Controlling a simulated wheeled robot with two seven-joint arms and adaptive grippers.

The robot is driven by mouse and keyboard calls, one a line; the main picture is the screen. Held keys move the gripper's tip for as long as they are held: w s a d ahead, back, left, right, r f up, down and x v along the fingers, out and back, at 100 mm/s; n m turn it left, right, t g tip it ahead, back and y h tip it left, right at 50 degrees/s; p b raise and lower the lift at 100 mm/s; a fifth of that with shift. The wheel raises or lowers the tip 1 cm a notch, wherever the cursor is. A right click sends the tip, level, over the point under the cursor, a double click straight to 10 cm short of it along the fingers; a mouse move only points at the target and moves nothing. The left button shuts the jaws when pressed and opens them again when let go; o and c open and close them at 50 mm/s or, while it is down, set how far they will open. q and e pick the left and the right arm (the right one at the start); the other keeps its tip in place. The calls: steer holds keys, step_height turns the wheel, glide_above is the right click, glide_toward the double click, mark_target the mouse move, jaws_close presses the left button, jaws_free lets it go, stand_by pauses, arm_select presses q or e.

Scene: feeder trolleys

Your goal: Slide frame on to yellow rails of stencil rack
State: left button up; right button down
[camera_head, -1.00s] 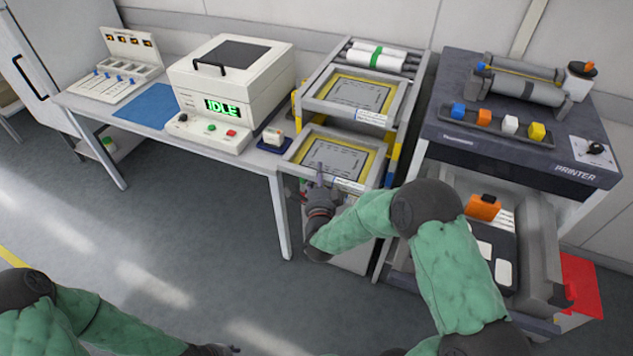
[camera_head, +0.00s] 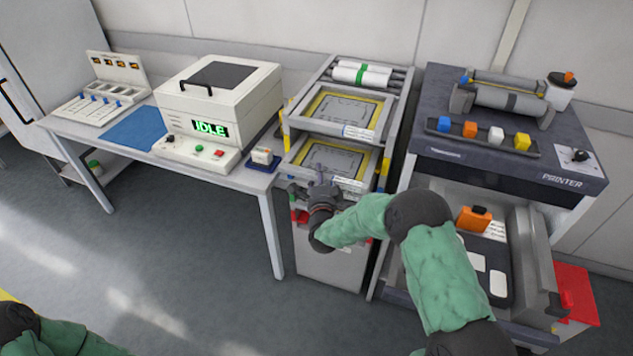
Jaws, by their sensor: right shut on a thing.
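The stencil rack (camera_head: 399,128) stands between the white bench and the printer. One frame (camera_head: 384,105) with a yellow inner border lies in its upper level. A second, similar frame (camera_head: 289,168) lies in the level below, within the rack's outline. My right gripper (camera_head: 320,180) is shut on the front edge of this lower frame. The gripper and wrist hide part of that edge and the rack front below it. Yellow rail parts (camera_head: 286,132) show at the rack's left side. My left gripper is out of view; only part of the left arm shows at bottom left.
A white box machine reading IDLE (camera_head: 217,100) and a small device on a blue pad (camera_head: 262,156) stand on the bench left of the rack. The printer (camera_head: 500,170) stands close on the right. Open floor (camera_head: 180,270) lies in front.

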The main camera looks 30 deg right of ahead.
mark_target(329, 159)
steer(key=shift+w+d+b, duration=0.3)
steer(key=shift+w+d, duration=0.45)
steer(key=shift+d, duration=0.15)
steer(key=shift+w+d+f+b, duration=0.25)
steer(key=shift+w+d+b, duration=0.55)
steer(key=shift+d+b, duration=0.25)
steer(key=shift+w+d+r+b, duration=0.1)
steer(key=shift+w+d+b, duration=0.25)
steer(key=shift+b, duration=0.45)
steer(key=shift+w+d+b, duration=0.5)
steer(key=shift+d+b, duration=0.1)
steer(key=shift+b, duration=0.05)
steer(key=shift+w+d, duration=0.45)
steer(key=shift+d, duration=0.05)
